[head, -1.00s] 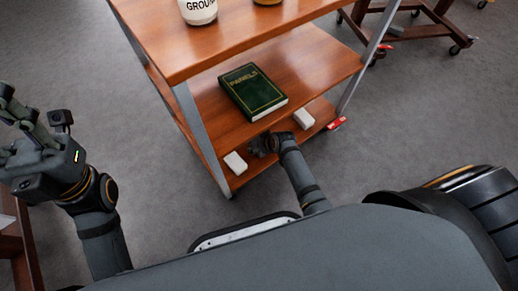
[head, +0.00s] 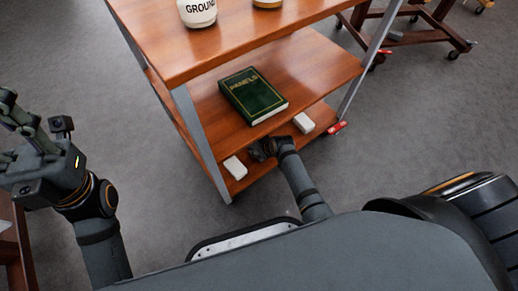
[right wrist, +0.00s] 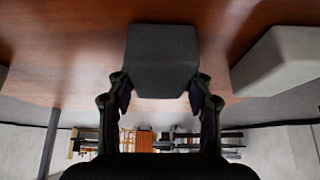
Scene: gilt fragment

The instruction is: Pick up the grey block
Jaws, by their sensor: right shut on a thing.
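The dark grey block (right wrist: 162,58) sits between the two fingers of my right gripper (right wrist: 159,84) in the right wrist view. The fingers press on its two sides, so the gripper is shut on it. In the head view my right gripper (head: 260,150) is low at the front edge of the cart's lower shelf, between two pale blocks. The grey block is hard to make out there against the dark fingers. My left gripper (head: 18,130) is far off at the left edge, away from the cart, its fingers apart and nothing seen between them.
A pale block (head: 235,167) lies left of the right gripper and another (head: 304,123) lies right of it. A green book (head: 252,95) lies behind, on a wooden shelf (head: 310,65). The cart's top shelf (head: 150,40) overhangs, carrying a white jar (head: 198,12).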

